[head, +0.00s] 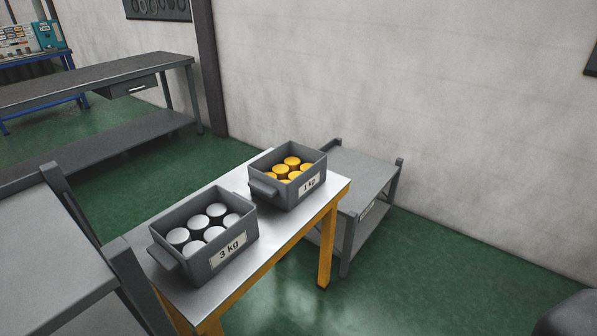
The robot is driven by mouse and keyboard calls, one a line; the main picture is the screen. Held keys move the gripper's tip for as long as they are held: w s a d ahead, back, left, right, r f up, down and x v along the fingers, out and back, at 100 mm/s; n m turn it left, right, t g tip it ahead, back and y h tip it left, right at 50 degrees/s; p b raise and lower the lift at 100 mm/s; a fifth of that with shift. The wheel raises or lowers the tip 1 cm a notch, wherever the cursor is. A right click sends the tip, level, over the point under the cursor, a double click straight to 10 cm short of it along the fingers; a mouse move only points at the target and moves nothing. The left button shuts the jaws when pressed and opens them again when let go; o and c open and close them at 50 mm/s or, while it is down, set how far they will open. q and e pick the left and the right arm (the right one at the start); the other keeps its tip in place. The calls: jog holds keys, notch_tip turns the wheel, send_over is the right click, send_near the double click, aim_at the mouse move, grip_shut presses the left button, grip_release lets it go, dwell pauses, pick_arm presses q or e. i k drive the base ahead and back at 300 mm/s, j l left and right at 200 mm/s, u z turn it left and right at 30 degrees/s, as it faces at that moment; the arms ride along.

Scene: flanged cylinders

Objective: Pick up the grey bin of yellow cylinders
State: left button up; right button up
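The grey bin of yellow cylinders (276,193) stands upright at the far right end of a narrow metal-topped table (200,299). Several yellow cylinders (292,161) are inside it. A label reading "1 kg" (310,185) is on its near right side, and a handle (263,187) sticks out on its left side. Nothing is seen holding the bin. Neither of my grippers is in the head view.
A second grey bin (191,263) of silver cylinders, labelled "3 kg", stands on the same table, nearer. A grey shelf cart (370,176) stands behind the table, another grey rack (45,250) at left. A long workbench (100,79) is farther back. Green floor is open at right.

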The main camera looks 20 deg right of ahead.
aim_at(284, 177)
jog(key=i+l, duration=0.2)
jog(key=l, duration=0.25)
jog(key=i+l, duration=0.25)
jog(key=l, duration=0.15)
jog(key=i+l, duration=0.2)
jog(key=l, duration=0.25)
jog(key=i+l, duration=0.25)
jog(key=l, duration=0.15)
